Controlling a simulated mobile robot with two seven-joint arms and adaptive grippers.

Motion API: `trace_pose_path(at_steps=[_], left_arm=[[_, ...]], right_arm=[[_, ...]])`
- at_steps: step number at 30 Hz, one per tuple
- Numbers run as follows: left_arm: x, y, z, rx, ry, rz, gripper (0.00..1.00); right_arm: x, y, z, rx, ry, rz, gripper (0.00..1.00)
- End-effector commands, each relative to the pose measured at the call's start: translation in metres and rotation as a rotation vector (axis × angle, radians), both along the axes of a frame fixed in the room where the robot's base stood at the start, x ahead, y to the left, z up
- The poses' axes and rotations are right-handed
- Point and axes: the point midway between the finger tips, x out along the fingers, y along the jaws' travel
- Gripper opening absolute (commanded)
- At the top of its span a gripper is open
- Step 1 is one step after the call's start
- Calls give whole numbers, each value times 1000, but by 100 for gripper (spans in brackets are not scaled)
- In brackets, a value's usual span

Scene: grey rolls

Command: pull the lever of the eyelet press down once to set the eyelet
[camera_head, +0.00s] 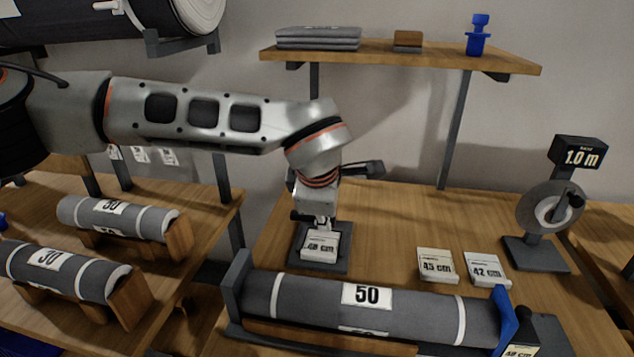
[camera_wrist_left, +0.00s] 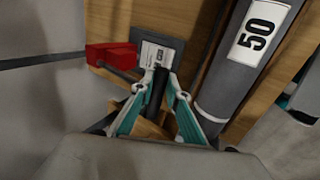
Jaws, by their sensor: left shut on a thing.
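The eyelet press shows in the left wrist view as a red block (camera_wrist_left: 112,57) beside a dark base plate (camera_wrist_left: 176,44). A black bar, which looks like its lever (camera_wrist_left: 156,92), runs between the fingers of my left gripper (camera_wrist_left: 160,88). The gripper is shut on this bar. In the head view my left gripper (camera_head: 320,222) points down over the dark base plate (camera_head: 341,262), where a white card marked "48 cm" (camera_head: 319,246) lies. My arm hides the press's upper part there. My right gripper is not in view.
A grey roll marked 50 (camera_head: 290,292) lies in a cradle in front of the press. Cards marked 45 cm (camera_head: 438,266) and 42 (camera_head: 487,269) lie to the right. A shelf (camera_head: 400,54) hangs behind. The table behind the cards is clear.

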Motion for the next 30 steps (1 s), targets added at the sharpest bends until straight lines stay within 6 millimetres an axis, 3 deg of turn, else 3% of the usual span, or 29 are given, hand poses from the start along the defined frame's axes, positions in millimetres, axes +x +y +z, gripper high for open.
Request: trace_pose_path(at_steps=[15, 30], left_arm=[[-3, 1, -20, 3, 9, 0, 6], [-3, 0, -24, 3, 8, 0, 6]], right_arm=[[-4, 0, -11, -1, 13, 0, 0], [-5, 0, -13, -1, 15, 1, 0]])
